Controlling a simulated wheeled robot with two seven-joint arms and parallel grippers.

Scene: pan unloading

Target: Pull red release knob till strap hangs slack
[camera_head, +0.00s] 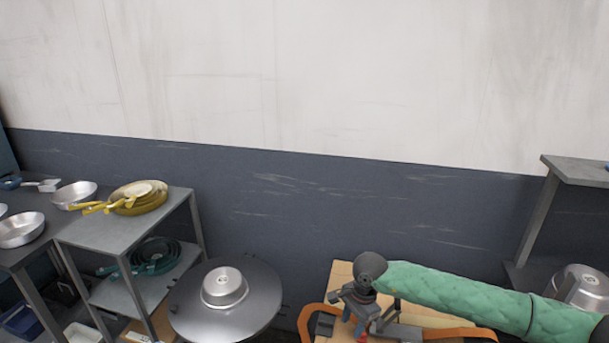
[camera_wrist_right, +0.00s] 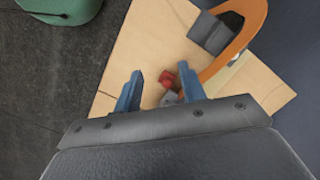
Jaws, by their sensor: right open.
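The red release knob (camera_wrist_right: 166,78) shows in the wrist view between the two blue fingers of my right gripper (camera_wrist_right: 160,71). The fingers are apart, and I cannot tell whether either touches it. In the head view the right gripper (camera_head: 366,321) is over the wooden surface, with a small part of the red knob (camera_head: 362,338) below it at the bottom edge. An orange strap (camera_wrist_right: 243,42) curves beside a grey block (camera_wrist_right: 212,33). The strap (camera_head: 306,318) also shows left of the gripper in the head view. I cannot tell its tension. My left gripper is out of view.
The wooden surface (camera_wrist_right: 150,35) lies under the knob. A round metal table (camera_head: 190,312) with an upturned pan (camera_head: 224,286) stands to the left. Shelving (camera_head: 170,212) with yellow pans is farther left. Another metal pan (camera_head: 578,287) is at the right.

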